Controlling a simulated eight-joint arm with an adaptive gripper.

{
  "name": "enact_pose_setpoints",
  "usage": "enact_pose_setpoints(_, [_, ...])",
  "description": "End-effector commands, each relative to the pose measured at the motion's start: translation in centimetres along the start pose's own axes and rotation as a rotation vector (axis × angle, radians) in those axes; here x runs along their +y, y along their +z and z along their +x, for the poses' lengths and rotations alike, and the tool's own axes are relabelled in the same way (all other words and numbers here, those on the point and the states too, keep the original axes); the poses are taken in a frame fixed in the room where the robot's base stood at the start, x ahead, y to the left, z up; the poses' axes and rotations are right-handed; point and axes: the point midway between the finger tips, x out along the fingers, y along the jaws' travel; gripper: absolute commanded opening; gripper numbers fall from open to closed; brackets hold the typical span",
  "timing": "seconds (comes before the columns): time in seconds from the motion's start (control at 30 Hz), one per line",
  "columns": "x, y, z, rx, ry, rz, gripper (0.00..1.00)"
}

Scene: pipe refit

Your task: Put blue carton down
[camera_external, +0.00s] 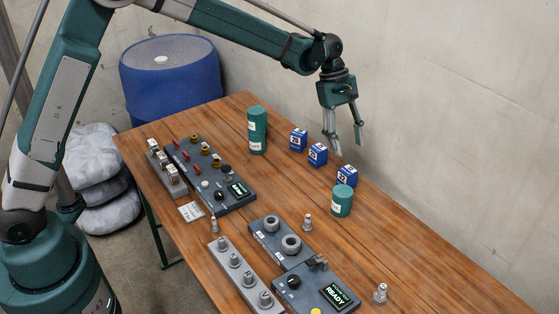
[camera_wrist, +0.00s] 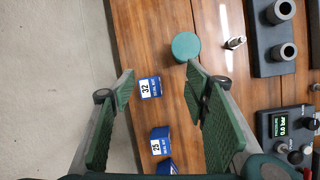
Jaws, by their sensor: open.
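Three blue cartons with white number labels stand apart in a row on the wooden table: a far one (camera_external: 298,139), a middle one (camera_external: 317,154) and a near one (camera_external: 347,176). In the wrist view the carton labelled 32 (camera_wrist: 150,88) and the carton labelled 25 (camera_wrist: 161,143) show between the fingers, with the third (camera_wrist: 168,167) partly cut off at the bottom edge. My gripper (camera_external: 346,148) is open and empty, above the table near the cartons. Its spread fingers also show in the wrist view (camera_wrist: 160,72). No carton is in its grasp.
A tall green canister (camera_external: 257,130) stands beyond the cartons and a shorter one (camera_external: 342,201) beside the near carton. Control panels (camera_external: 215,175) and a grey peg rack (camera_external: 240,270) fill the table's left and front. A wall rises behind the right edge.

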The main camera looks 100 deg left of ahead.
Motion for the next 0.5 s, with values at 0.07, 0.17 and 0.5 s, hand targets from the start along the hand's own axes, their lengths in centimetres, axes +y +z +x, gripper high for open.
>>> enact_pose_setpoints(0.07, [-1.1, 2.5, -1.0, 0.008, 0.005, 0.055, 0.46])
enact_pose_setpoints(0.17, [-2.2, 5.1, -2.1, 0.021, 0.013, 0.127, 0.46])
enact_pose_setpoints(0.5, [-7.3, 13.4, -5.6, 0.064, 0.04, 0.37, 0.46])
